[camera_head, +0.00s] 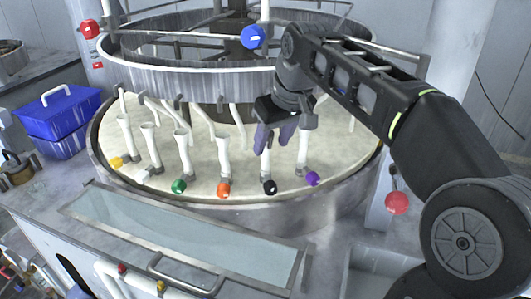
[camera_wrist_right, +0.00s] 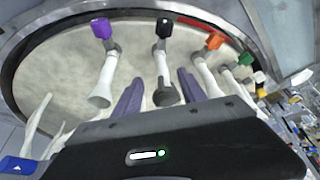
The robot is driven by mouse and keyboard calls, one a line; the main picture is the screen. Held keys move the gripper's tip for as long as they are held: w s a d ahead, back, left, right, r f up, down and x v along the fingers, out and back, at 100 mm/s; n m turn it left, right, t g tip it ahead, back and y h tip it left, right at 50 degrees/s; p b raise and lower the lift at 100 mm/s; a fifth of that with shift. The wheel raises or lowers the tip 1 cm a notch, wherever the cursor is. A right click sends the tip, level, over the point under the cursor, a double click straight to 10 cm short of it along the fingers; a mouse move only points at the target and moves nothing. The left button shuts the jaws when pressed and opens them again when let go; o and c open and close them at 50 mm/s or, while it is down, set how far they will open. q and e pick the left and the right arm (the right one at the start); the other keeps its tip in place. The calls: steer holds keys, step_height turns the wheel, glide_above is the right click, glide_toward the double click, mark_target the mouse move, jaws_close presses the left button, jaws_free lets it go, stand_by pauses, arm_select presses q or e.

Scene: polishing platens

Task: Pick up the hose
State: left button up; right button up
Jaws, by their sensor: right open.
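Several white hoses stand on the round pale platen (camera_head: 145,177), each with a different coloured end: yellow, white, green, orange, black and purple. My right gripper (camera_head: 272,138), with purple-grey fingers, is open above the black-ended hose (camera_head: 267,165). In the right wrist view, that hose (camera_wrist_right: 162,62) shows between the two open fingers (camera_wrist_right: 160,88); I cannot tell whether they touch it. The purple-ended hose (camera_head: 304,150) is just to the right in the head view, and the orange-ended hose (camera_head: 223,160) to the left. My left gripper is not in view.
A grey metal ring (camera_head: 160,77) stands above the platen behind the hoses. Red (camera_head: 89,29) and blue (camera_head: 253,37) balls sit near it, and another red ball (camera_head: 397,203) is at right. A blue box (camera_head: 60,112) is at left. A glass-topped panel (camera_head: 180,240) lies in front.

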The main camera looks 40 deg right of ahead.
mark_target(268, 147)
steer(key=shift+f, duration=0.15)
steer(key=x, duration=0.2)
steer(key=p+x, duration=0.1)
steer(key=x, duration=0.2)
steer(key=shift+w+a, duration=0.15)
steer(key=shift+w, duration=0.1)
steer(key=shift+c, duration=0.3)
jaws_close()
stand_by(0.6)
